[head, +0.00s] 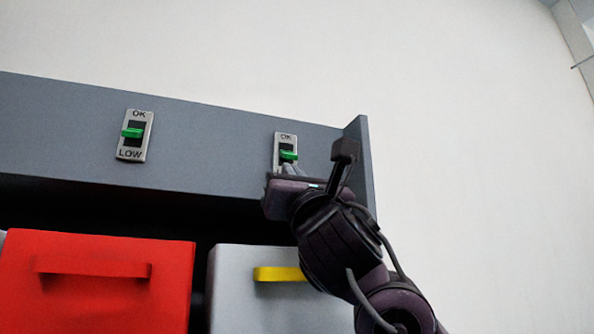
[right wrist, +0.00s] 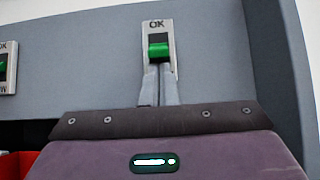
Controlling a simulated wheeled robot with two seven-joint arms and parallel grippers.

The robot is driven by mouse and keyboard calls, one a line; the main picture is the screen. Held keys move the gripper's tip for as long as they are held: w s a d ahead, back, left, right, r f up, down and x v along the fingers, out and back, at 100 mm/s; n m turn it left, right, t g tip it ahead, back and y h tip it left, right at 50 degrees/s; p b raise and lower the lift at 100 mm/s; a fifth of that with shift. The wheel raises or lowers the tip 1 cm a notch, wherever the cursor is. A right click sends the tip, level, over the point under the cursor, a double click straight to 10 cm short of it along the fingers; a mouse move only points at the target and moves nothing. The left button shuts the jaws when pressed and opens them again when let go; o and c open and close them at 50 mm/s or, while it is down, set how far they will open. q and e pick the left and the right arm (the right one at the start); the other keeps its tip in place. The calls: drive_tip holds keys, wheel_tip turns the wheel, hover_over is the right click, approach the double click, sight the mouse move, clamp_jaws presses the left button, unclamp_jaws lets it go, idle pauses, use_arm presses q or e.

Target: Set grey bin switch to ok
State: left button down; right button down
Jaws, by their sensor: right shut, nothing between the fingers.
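The switch above the grey bin (head: 288,155) has a green lever on a silver plate marked OK at the top. Its lower part is hidden by my right gripper. In the right wrist view the green lever (right wrist: 159,52) sits just above the fingertips, with black slot showing above it. My right gripper (head: 289,168) is shut and empty, its tips just under the lever; I cannot tell whether they touch it. The grey bin (head: 233,290) with a yellow handle (head: 279,274) stands below, partly hidden by my right arm. My left gripper is out of view.
A second switch (head: 134,134) with a green lever, marked OK and LOW, is on the same grey panel (head: 60,127) to the left. A red bin (head: 95,300) stands below it. The panel's side wall (head: 362,185) is close to the right of my gripper.

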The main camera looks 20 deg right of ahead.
idle(0.3)
drive_tip(key=shift+s+r+b, duration=0.3)
drive_tip(key=shift+s+b, duration=0.1)
drive_tip(key=shift+b, duration=0.2)
drive_tip(key=shift+s+r+b, duration=0.5)
drive_tip(key=shift+s+r, duration=0.05)
drive_tip(key=shift+r, duration=0.25)
drive_tip(key=shift+d, duration=0.1)
